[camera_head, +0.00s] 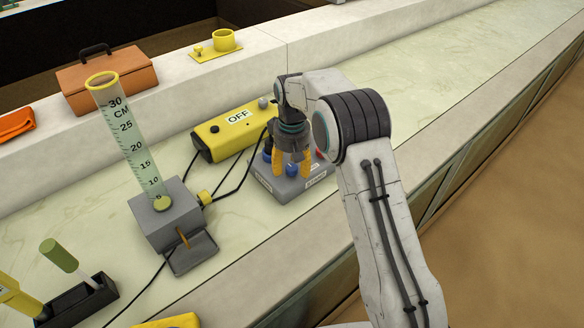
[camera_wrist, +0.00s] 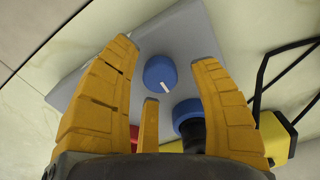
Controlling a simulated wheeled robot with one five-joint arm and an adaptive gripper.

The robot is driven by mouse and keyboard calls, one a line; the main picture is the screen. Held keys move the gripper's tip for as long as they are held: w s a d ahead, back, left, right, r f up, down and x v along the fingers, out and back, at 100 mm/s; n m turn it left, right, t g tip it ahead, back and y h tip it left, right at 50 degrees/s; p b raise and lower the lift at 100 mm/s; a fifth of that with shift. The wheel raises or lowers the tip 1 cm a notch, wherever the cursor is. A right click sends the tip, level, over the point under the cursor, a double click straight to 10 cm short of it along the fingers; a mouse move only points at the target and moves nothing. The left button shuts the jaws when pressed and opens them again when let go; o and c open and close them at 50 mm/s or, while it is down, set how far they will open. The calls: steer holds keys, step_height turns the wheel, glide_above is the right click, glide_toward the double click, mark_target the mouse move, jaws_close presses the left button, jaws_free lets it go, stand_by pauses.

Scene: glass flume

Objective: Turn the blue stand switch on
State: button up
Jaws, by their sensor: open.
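A grey stand box (camera_head: 262,183) with labels on its front sits on the counter in the head view. In the wrist view a round blue knob switch (camera_wrist: 160,73) with a white pointer mark stands on the grey top. A second blue part (camera_wrist: 187,110) with a black piece lies beside it, and a red part (camera_wrist: 134,134) is partly hidden by a finger. My gripper (camera_head: 291,168) is open and points down over the box. In the wrist view its yellow fingers (camera_wrist: 163,56) are apart, one on each side of the knob. I cannot tell if they touch it.
A yellow box reading OFF (camera_head: 222,138) stands behind, with black cables running down from it. A measuring cylinder (camera_head: 133,140) stands on a grey block (camera_head: 165,222) to the left. An orange case (camera_head: 110,80) sits on the rear ledge. The counter to the right is clear.

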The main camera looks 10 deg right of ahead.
steer(key=shift+f, duration=0.35)
steer(key=shift+c, duration=0.2)
jaws_close()
